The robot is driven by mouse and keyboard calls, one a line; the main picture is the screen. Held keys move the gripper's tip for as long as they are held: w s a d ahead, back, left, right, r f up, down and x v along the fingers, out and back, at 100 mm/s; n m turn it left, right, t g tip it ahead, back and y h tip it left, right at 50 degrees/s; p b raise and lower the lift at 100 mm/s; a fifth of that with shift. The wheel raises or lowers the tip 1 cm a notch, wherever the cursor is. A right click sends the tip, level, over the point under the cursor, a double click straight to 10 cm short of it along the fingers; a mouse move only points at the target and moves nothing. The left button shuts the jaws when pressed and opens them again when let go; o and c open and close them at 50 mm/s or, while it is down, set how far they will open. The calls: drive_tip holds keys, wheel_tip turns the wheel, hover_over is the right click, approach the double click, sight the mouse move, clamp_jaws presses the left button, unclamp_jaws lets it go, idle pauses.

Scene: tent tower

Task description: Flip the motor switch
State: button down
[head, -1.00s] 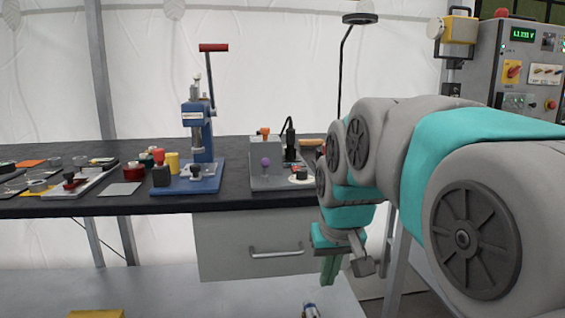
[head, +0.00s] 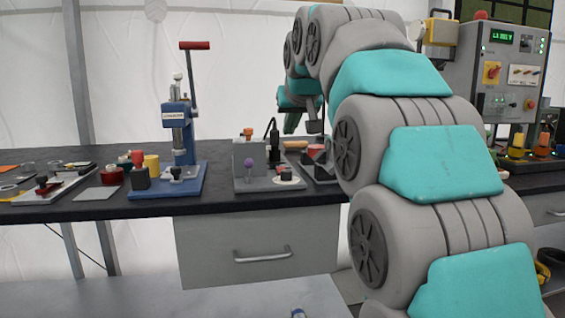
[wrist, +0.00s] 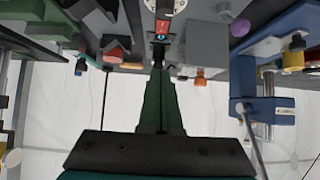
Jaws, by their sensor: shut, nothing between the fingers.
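My gripper (head: 291,122) is raised above the back of the bench in the head view, its green fingers pointing down. In the wrist view its fingers (wrist: 158,85) are together and empty. Just beyond their tips is a small dark part with a red and blue face (wrist: 160,38), which may be the motor switch; I cannot tell its position or whether the fingers touch it. The block also shows in the wrist view (wrist: 207,45).
A blue lever press (head: 178,140) stands left of the block on the dark bench (head: 80,208). A grey control panel (head: 500,75) with a red-and-yellow rotary switch (head: 492,72) is at the right. Small parts crowd the bench's left. My arm hides some of the bench.

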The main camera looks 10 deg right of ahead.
drive_tip(key=shift+w, duration=0.1)
idle(0.3)
drive_tip(key=p+x, duration=0.1)
drive_tip(key=x, duration=0.9)
drive_tip(key=shift+w+f, duration=0.1)
drive_tip(key=shift+f, duration=0.2)
drive_tip(key=shift+w+f, duration=0.1)
drive_tip(key=shift+f, duration=1.55)
drive_tip(key=shift+w+f+b, duration=0.15)
drive_tip(key=shift+f+b, duration=0.15)
drive_tip(key=shift+f, duration=0.1)
drive_tip(key=shift+r, duration=0.15)
